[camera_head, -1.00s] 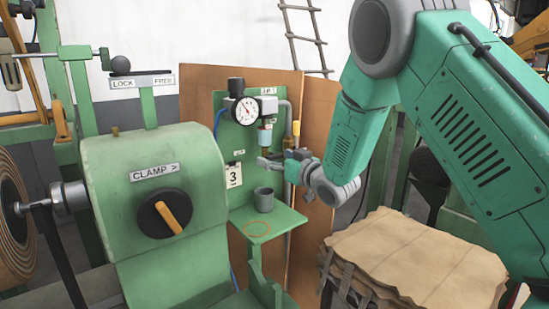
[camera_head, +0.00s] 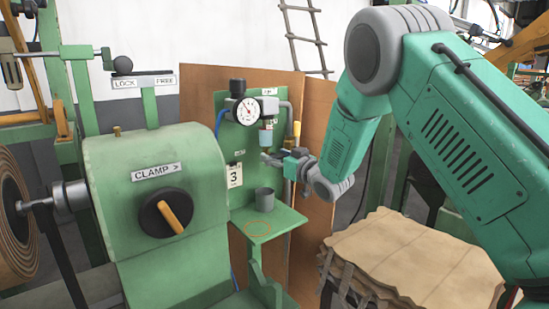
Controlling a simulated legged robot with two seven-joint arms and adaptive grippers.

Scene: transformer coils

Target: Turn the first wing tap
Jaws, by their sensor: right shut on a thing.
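My right gripper (camera_head: 272,158) is shut at the green air panel (camera_head: 232,135), just below the small blue-tinted bowl (camera_head: 266,136) of the regulator. The wing tap appears to be between its fingers, but it is too small and covered to see its wings or angle. A round pressure gauge (camera_head: 248,111) with a black knob above it is up and left of the gripper. My left gripper is not in view.
A grey cup (camera_head: 265,199) stands on the green shelf (camera_head: 285,219) below the gripper. A green clamp housing (camera_head: 150,210) with a black-and-orange knob fills the left. Stacked brown sheets (camera_head: 420,255) lie at lower right. A yellow-handled pipe (camera_head: 296,132) is close to the gripper.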

